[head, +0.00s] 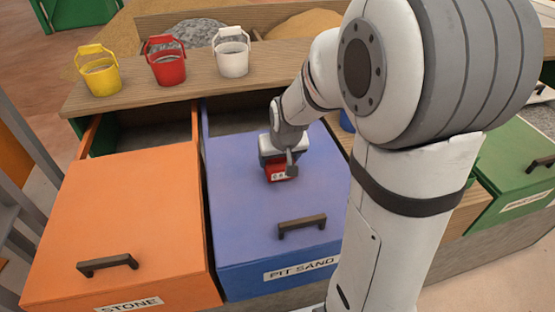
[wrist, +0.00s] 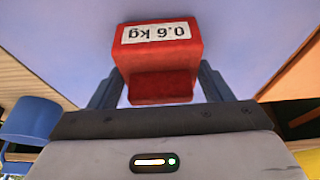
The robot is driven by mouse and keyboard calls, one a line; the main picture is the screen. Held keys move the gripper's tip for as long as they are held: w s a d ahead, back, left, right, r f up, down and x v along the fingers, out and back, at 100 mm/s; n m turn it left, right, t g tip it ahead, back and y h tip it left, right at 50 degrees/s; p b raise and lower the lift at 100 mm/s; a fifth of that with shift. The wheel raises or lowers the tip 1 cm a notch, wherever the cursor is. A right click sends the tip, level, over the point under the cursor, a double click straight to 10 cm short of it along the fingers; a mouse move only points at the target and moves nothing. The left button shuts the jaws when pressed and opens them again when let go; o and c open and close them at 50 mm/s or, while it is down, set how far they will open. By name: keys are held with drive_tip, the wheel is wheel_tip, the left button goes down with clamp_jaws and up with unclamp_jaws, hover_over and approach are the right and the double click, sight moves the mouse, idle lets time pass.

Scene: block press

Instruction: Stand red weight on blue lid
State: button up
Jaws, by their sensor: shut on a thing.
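The red weight (head: 277,173) is a small block with a white label, which reads "0.6 kg" in the wrist view (wrist: 158,50). My gripper (head: 284,160) is shut on it, with a finger on either side in the wrist view (wrist: 160,88). The blue lid (head: 250,215), with a dark handle and a "PIT SAND" label on the front below, lies under the weight. The weight is over the lid's middle, behind the handle. I cannot tell whether it touches the lid or hangs just above it.
An orange lid (head: 130,220) labelled "STONE" lies to the left, and a green lid (head: 515,160) to the right. Yellow (head: 101,75), red (head: 168,65) and white (head: 232,58) buckets stand on the wooden ledge behind. A dark handle (head: 302,225) rises from the blue lid's front.

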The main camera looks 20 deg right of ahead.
drive_tip(key=shift+f, duration=0.1)
drive_tip(key=shift+f, duration=0.1)
drive_tip(key=o, duration=1.4)
drive_tip(key=shift+s+r, duration=0.1)
drive_tip(key=shift+r, duration=0.3)
drive_tip(key=p+v, duration=0.2)
drive_tip(key=v, duration=0.9)
drive_tip(key=s, duration=0.5)
drive_tip(key=s+f+g, duration=0.1)
drive_tip(key=s, duration=0.4)
drive_tip(key=s+f+g, duration=0.1)
drive_tip(key=s, duration=0.4)
drive_tip(key=shift+a+f, duration=0.1)
drive_tip(key=shift+a, duration=0.1)
